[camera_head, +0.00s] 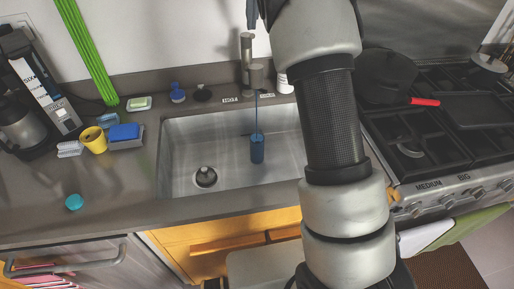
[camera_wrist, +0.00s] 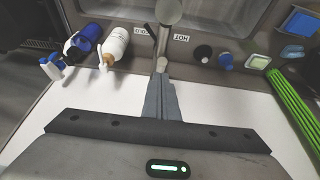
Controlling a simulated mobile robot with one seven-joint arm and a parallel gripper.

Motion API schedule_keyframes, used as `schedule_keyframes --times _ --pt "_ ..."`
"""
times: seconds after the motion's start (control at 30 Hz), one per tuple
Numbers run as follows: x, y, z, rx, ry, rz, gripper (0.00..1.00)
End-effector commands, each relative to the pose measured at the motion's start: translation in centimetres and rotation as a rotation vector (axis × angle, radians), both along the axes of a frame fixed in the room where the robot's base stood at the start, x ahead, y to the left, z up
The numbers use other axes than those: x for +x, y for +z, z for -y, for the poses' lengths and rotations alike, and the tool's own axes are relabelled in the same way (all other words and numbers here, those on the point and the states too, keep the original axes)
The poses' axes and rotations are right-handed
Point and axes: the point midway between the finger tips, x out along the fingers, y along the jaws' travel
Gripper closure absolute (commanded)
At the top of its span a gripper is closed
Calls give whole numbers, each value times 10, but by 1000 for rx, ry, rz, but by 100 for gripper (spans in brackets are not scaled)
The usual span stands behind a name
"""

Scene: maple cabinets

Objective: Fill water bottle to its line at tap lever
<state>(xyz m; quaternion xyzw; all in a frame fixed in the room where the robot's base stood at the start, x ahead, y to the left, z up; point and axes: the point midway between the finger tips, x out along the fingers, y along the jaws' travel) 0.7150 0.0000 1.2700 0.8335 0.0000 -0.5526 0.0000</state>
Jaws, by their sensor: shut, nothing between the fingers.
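The blue water bottle (camera_head: 257,152) stands upright in the sink (camera_head: 180,160), under the tap (camera_head: 247,48). A thin blue stream runs from the spout down to the bottle's mouth. The fill line and water level are too small to tell. My gripper (camera_head: 252,14) is above and behind the tap, shut and empty. In the wrist view my gripper (camera_wrist: 162,82) has its fingertips close to the tap lever's light end (camera_wrist: 161,65); I cannot tell whether they touch. The bottle is not seen in the wrist view.
A teal cap (camera_head: 74,202) lies on the left counter. A yellow cup (camera_head: 94,140) and a blue sponge (camera_head: 124,132) stand left of the sink. The stove with a pan (camera_head: 385,78) is at right. Bottles (camera_wrist: 115,45) stand beside the tap.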

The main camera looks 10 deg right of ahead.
Motion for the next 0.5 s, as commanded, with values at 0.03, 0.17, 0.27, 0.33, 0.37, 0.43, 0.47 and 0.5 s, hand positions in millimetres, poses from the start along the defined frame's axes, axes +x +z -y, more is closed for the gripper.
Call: schedule_keyframes --times 0.03,0.17,0.27,0.33,0.37,0.43,0.47,0.5 --pt "0 0 0 0 0 0 100" --pt "0 0 0 0 0 0 100" --pt "0 0 0 0 0 0 100" --pt "0 0 0 0 0 0 100" --pt "0 0 0 0 0 0 100" --pt "0 -1 0 0 0 0 100" --pt "0 -3 0 0 0 -1 100" --pt "0 -6 0 0 0 -1 100"
